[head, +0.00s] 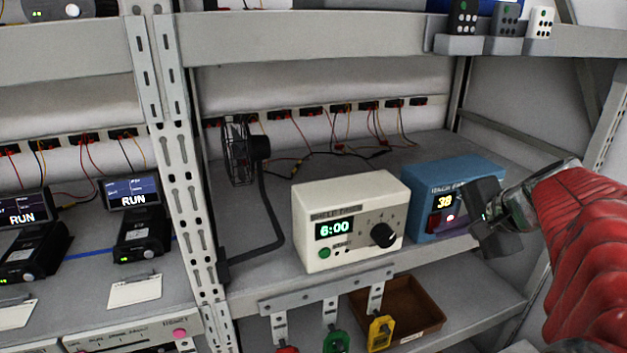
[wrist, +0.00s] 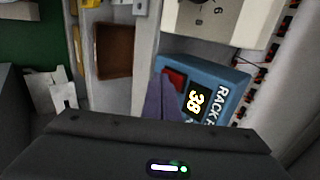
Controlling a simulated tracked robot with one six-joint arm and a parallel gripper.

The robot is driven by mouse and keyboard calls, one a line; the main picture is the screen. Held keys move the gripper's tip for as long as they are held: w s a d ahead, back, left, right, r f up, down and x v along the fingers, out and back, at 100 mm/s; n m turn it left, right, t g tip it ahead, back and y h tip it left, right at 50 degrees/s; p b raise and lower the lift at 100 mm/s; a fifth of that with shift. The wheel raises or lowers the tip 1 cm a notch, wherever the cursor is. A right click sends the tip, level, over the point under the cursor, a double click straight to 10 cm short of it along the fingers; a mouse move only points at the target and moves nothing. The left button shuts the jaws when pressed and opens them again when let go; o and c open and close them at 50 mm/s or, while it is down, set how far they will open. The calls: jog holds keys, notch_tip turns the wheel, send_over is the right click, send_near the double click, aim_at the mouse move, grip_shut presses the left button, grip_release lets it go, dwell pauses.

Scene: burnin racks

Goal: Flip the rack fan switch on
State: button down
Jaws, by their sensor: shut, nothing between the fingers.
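The blue rack fan box (head: 468,174) stands on the middle shelf, right of the cream timer box. Its display reads 38 and a red switch (head: 434,223) sits on its front. My gripper (head: 484,217) is shut and empty, just in front of the box's right part, hiding some of its face. In the wrist view the blue box (wrist: 232,78) appears turned, with the red switch (wrist: 175,79) close by the tip of my gripper (wrist: 163,88). I cannot tell whether they touch, or which way the switch is set. A black fan (head: 238,152) stands further left.
The cream timer box (head: 352,190) reads 6:00 and stands close left of the blue box. Below the shelf edge are hanging coloured tags and a brown tray (head: 412,318). Rack uprights (head: 180,150) stand left. Shelf space behind the boxes holds only wires.

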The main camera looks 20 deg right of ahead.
jog(key=shift+w, duration=0.1)
dwell(0.4)
jog(key=shift+r, duration=0.8)
